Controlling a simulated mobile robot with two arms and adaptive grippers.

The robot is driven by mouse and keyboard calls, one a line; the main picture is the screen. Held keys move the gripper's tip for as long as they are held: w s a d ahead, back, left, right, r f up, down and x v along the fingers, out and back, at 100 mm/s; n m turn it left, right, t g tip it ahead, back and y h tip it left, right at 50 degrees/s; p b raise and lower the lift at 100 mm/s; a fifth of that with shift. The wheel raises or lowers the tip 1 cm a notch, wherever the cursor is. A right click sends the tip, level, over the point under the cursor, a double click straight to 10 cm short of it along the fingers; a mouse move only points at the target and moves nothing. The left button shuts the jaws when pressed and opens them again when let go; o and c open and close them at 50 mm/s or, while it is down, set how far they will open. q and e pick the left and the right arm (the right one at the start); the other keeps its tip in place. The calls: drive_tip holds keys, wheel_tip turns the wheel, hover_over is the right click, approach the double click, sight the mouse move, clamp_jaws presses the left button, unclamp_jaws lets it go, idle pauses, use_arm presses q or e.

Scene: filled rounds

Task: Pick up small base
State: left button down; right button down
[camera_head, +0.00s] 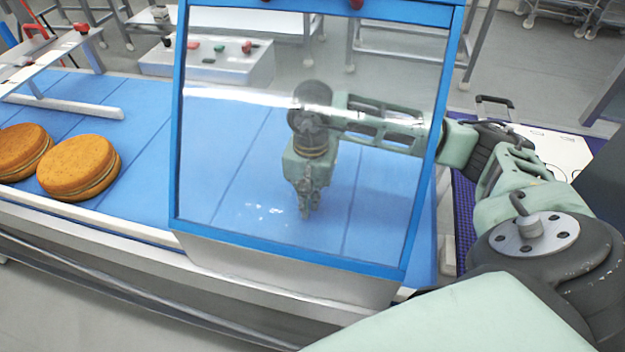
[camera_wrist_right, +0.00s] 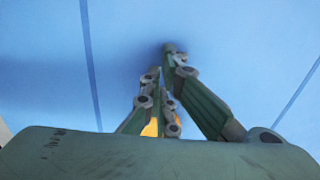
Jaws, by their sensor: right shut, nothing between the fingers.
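Two round golden-brown filled cakes, one at the left edge (camera_head: 22,150) and one beside it (camera_head: 78,167), lie on the blue belt at the left in the head view. I cannot tell which, if either, is the small base. My right gripper (camera_head: 305,212) shows through a clear guard panel, pointing down over the belt, well to the right of the cakes. It is shut and empty. In the wrist view its fingers (camera_wrist_right: 165,62) meet over bare blue belt. A small orange patch (camera_wrist_right: 151,127) shows between the finger links; I cannot tell what it is. My left gripper is out of view.
The clear guard panel with a blue frame (camera_head: 176,130) stands between my head and the right gripper. A control box with red and black buttons (camera_head: 222,66) is behind it. The blue belt (camera_head: 140,205) is bare between the cakes and the guard.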

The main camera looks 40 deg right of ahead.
drive_tip(key=shift+w+d+p, duration=0.25)
drive_tip(key=shift+d+p, duration=0.1)
drive_tip(key=shift+p, duration=0.05)
drive_tip(key=shift+w+d+f, duration=0.1)
drive_tip(key=shift+w+d, duration=0.05)
drive_tip(key=w+d+b, duration=0.2)
drive_tip(key=b, duration=0.1)
drive_tip(key=w+d+b, duration=0.1)
drive_tip(key=d, duration=0.1)
drive_tip(key=shift+w+f+b, duration=0.25)
drive_tip(key=shift+f+b, duration=0.05)
drive_tip(key=w+d+b, duration=0.1)
drive_tip(key=w+d, duration=0.2)
drive_tip(key=shift+w+d+r+b, duration=0.1)
drive_tip(key=shift+d+r+b, duration=0.05)
drive_tip(key=shift+d+b, duration=0.2)
drive_tip(key=w+d, duration=0.6)
drive_tip(key=d, duration=0.1)
drive_tip(key=w+d, duration=0.3)
drive_tip(key=shift+d+r, duration=0.15)
drive_tip(key=shift+r, duration=0.1)
drive_tip(key=shift+w+d, duration=0.4)
drive_tip(key=shift+d, duration=0.2)
